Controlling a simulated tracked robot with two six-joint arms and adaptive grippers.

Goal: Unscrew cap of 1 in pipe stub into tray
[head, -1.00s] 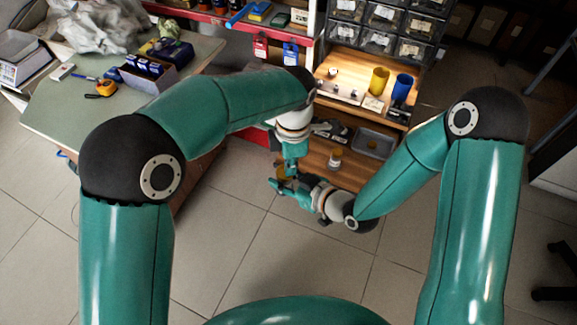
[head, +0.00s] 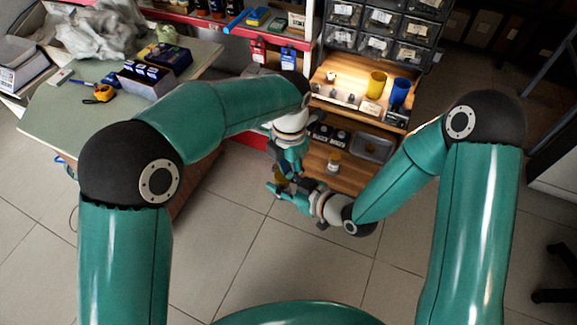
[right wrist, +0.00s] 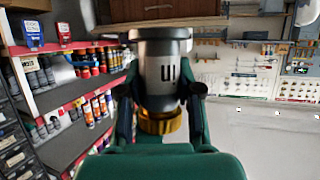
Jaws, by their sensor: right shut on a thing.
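The pipe stub (right wrist: 160,85) shows in the right wrist view as a grey metal cylinder with dark marks, with a brass-coloured ring (right wrist: 160,123) at its lower end. Which part is the cap I cannot tell. My right gripper (right wrist: 160,108) is shut on the stub, with a dark finger on each side. In the head view, the right gripper (head: 277,188) is low over the floor in front of the shelf unit. My left gripper (head: 291,172) is just above it, pointing down; its fingertips are unclear. A grey tray (head: 386,151) sits on the lower wooden shelf.
A small jar (head: 334,161) stands on the lower shelf, left of the tray. A yellow cup (head: 376,84) and a blue cup (head: 400,92) stand on the shelf above. A green-topped bench (head: 62,122) is at left. The floor in front is clear.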

